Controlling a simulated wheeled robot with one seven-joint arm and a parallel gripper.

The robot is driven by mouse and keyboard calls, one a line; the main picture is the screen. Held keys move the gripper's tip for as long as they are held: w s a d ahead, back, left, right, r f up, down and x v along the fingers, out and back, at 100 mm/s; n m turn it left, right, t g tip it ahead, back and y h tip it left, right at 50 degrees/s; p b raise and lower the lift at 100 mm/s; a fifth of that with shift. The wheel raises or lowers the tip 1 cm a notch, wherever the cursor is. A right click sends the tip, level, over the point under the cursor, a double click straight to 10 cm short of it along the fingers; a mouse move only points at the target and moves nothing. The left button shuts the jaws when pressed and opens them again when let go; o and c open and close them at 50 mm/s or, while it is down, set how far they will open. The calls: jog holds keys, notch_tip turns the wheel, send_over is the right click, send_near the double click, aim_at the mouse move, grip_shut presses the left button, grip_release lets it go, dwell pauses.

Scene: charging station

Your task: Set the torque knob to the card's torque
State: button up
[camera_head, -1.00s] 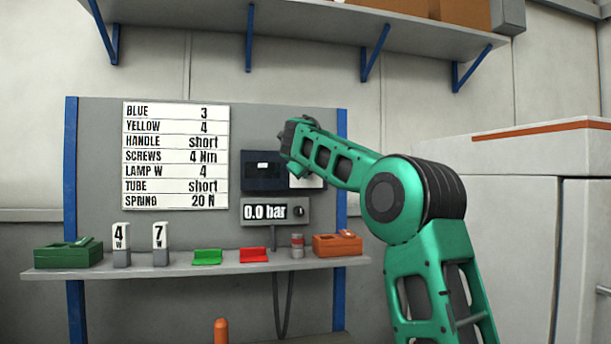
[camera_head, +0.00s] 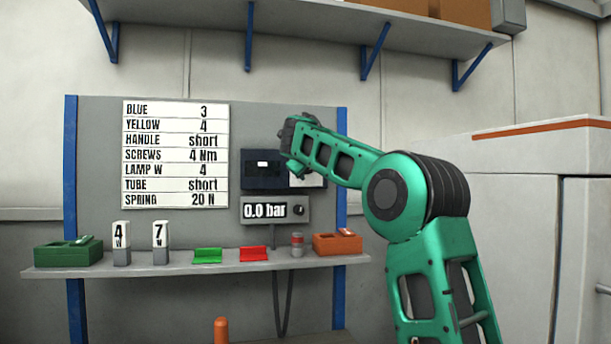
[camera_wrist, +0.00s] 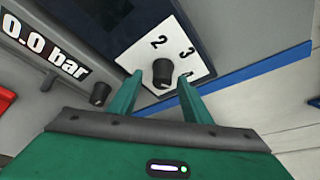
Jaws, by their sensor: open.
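The card (camera_head: 175,155) on the grey back panel reads "SCREWS 4 Nm", among other lines. The torque knob (camera_wrist: 162,72) is a small dark knob on a white dial plate (camera_wrist: 140,56) in the wrist view. The figures 2 and 3 show on the plate, and another mark is partly covered by a finger. My gripper (camera_wrist: 158,88) is open, with one green finger on each side of the knob and gaps between. In the head view the plate (camera_head: 308,181) is mostly hidden behind my arm.
A pressure display (camera_head: 264,210) reading 0.0 bar, with its own dark knob (camera_wrist: 100,94), sits close by the dial. A dark box (camera_head: 262,182) adjoins the plate. The shelf (camera_head: 200,268) below holds a green box, two lamp blocks, green and red pieces and an orange box.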

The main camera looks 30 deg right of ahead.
jog(key=v, duration=1)
